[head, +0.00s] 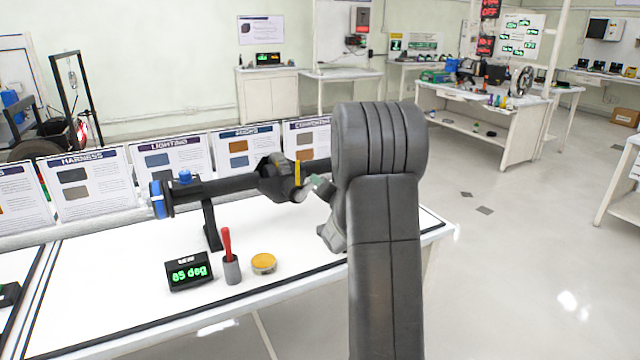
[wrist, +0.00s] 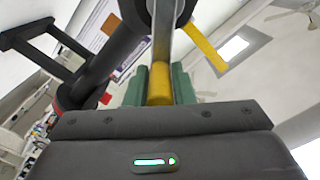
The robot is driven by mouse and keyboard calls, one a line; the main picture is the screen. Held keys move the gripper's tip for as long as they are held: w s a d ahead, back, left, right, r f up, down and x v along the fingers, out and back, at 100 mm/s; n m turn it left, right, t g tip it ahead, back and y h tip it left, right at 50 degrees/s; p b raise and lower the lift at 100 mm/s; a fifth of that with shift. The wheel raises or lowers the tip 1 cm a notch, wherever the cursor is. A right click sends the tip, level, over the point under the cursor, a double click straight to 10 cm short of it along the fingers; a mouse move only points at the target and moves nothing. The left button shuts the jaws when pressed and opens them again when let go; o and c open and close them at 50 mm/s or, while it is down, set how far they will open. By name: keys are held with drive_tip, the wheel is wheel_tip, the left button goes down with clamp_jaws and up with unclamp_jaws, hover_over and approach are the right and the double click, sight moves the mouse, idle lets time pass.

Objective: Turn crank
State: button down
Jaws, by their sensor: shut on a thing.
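A black crankshaft (head: 232,184) runs level above the white bench on a black stand (head: 210,222), with a blue ring (head: 158,199) at its left end. A yellow pointer piece (head: 297,172) stands near the crank hub (head: 272,179); a yellow bar (wrist: 205,46) also shows in the wrist view. My gripper (head: 317,184), with green finger pads, is at the crank, partly hidden behind my arm. In the wrist view my gripper (wrist: 160,72) is shut on the yellow crank handle (wrist: 160,86), which lies between the pads. A small display (head: 189,271) reads 85 deg.
A red-handled tool (head: 227,243) stands in a grey cup (head: 232,271) beside a yellow-topped tin (head: 263,262) on the bench (head: 320,268). Sign panels (head: 170,169) line the bench's back edge. Open floor (head: 530,260) lies to the right.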

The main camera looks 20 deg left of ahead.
drive_tip(key=shift+d+f, duration=0.15)
drive_tip(key=shift+f, duration=0.2)
drive_tip(key=c, duration=1.3)
unclamp_jaws()
drive_tip(key=shift+w, duration=0.15)
drive_tip(key=shift+r, duration=0.15)
drive_tip(key=v, duration=1.4)
drive_tip(key=shift+b, duration=0.3)
drive_tip(key=x, duration=1.4)
drive_tip(key=shift+r+p, duration=0.1)
drive_tip(key=shift+p, duration=0.25)
